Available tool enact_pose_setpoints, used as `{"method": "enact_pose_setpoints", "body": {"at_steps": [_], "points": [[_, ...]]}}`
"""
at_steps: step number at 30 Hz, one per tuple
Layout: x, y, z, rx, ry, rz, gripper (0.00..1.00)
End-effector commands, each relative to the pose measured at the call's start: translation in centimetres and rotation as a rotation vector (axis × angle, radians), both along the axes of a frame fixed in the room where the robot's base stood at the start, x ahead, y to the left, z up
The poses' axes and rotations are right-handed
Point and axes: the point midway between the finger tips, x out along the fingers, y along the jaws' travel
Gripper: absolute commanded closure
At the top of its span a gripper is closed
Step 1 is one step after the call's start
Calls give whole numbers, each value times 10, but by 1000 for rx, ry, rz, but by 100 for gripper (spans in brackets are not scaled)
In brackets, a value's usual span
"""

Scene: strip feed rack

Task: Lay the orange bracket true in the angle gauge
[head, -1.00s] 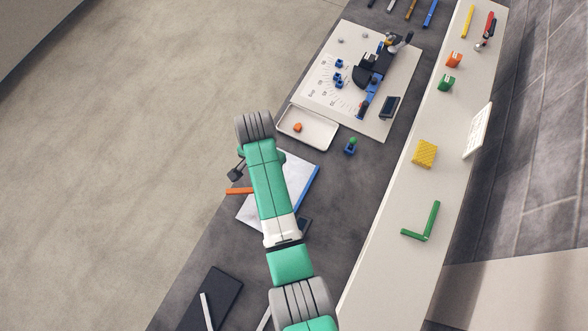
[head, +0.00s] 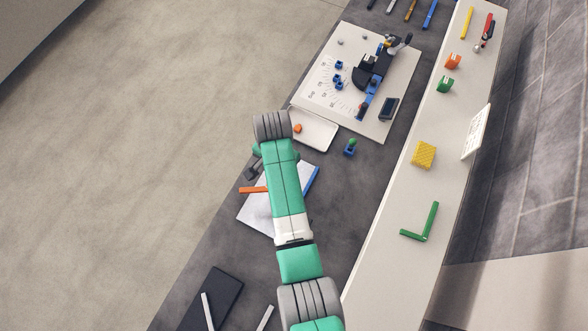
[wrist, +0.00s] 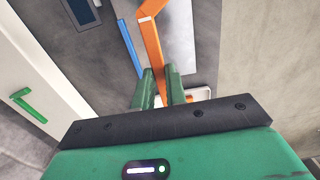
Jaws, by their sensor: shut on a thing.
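The orange bracket (head: 253,190) is a bent flat bar; in the head view one end sticks out left of my arm above a white sheet. In the wrist view the bracket (wrist: 152,38) shows its bend, with one leg running down between the green fingers of my gripper (wrist: 162,90). My gripper is shut on that leg. In the head view my arm hides most of the gripper and bracket. The angle gauge (head: 366,92), a blue and black fixture, stands on a pale board (head: 325,82) with a printed scale, up and right of my gripper.
A white tray (head: 322,135) with a small orange piece (head: 298,128) lies between my arm and the board. A blue block with a green knob (head: 350,147) stands right of it. A pale ledge (head: 395,205) on the right holds a green angle piece (head: 425,225) and a yellow block (head: 424,154).

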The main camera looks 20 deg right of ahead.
Motion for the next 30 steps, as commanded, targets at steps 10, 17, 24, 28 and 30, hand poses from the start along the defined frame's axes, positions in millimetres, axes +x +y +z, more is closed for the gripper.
{"method": "enact_pose_setpoints", "body": {"at_steps": [10,17,24,28,30], "points": [[-3,-12,1,0,0,-1,100],[-5,-20,1,0,0,-1,100],[-6,-29,1,0,0,-1,100],[-7,-33,1,0,0,-1,100],[-8,-35,1,0,0,-2,100]]}}
